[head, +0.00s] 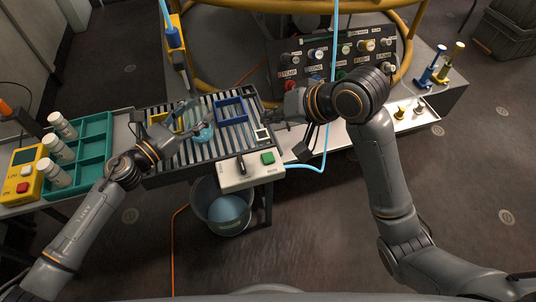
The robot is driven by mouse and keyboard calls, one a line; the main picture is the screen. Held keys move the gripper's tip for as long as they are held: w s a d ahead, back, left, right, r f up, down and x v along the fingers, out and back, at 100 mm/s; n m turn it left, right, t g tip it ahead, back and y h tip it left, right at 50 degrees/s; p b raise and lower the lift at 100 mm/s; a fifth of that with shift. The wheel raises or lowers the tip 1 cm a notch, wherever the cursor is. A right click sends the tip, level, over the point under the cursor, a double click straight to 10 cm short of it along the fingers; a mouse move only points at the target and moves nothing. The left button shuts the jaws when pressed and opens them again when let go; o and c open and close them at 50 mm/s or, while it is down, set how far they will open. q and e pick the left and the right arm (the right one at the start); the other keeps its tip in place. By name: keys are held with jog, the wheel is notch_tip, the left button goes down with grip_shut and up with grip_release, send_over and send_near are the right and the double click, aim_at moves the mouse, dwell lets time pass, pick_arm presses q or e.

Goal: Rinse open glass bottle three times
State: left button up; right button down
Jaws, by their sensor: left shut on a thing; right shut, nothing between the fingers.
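A small clear, pale-blue glass bottle (204,133) shows over the slatted rack (207,153), at the fingers of my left gripper (190,124). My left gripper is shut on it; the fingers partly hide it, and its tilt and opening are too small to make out. My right gripper (272,120) is shut and empty, just right of the rack's right edge. A yellow and blue nozzle (174,38) hangs on a light-blue hose above the rack's back.
A blue frame (231,121) and a yellow one (157,119) sit on the rack. A control box (236,180) with a green button is at the front, above a bucket (223,226). A teal tray (92,146) with white bottles stands left; a knob panel (300,88) stands behind.

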pick_arm(q)
jog(key=shift+s+d+p, duration=0.1)
jog(key=shift+s+d, duration=0.25)
jog(key=shift+s, duration=0.9)
jog(key=shift+s+d+p, duration=0.15)
jog(key=shift+s+d, duration=0.2)
jog(key=shift+s, duration=0.9)
jog(key=shift+s+d+p, duration=0.1)
jog(key=shift+s+d, duration=0.25)
jog(key=shift+s, duration=0.9)
